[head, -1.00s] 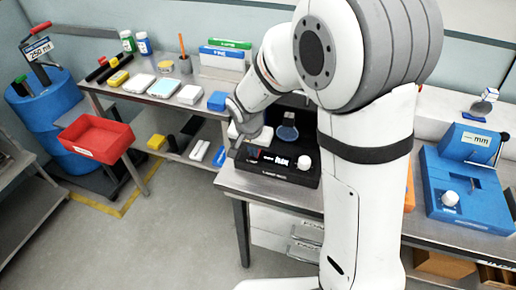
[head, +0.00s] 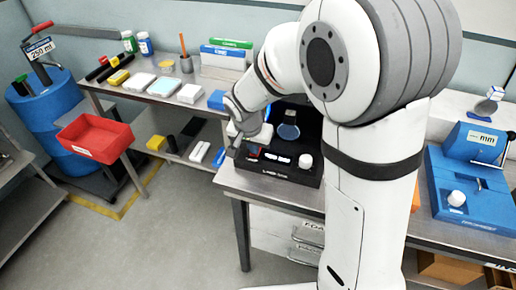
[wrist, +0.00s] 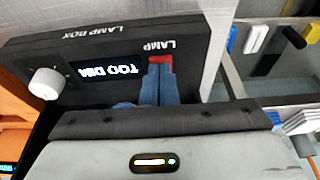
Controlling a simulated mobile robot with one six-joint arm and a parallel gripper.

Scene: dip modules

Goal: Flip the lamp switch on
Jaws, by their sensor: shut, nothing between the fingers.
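The black lamp box (wrist: 110,45) fills the upper wrist view, its lettering upside down. Its display (wrist: 107,66) reads "TOO DIM". The red lamp switch (wrist: 161,61) sits beside the "LAMP" label. My gripper (wrist: 160,78) is shut and empty, with its blue fingertips at the switch. They cover part of it, so I cannot tell if they touch it or which way it is set. A white knob (wrist: 45,83) is at the box's other end. In the head view the lamp box (head: 284,173) stands on the bench, with my gripper (head: 238,150) over its left end.
A blue device (head: 470,185) with a white knob stands on the bench at right. A side shelf at left holds several boxes and bottles. A red bin (head: 95,138) stands near a blue drum (head: 50,115). The floor at lower left is clear.

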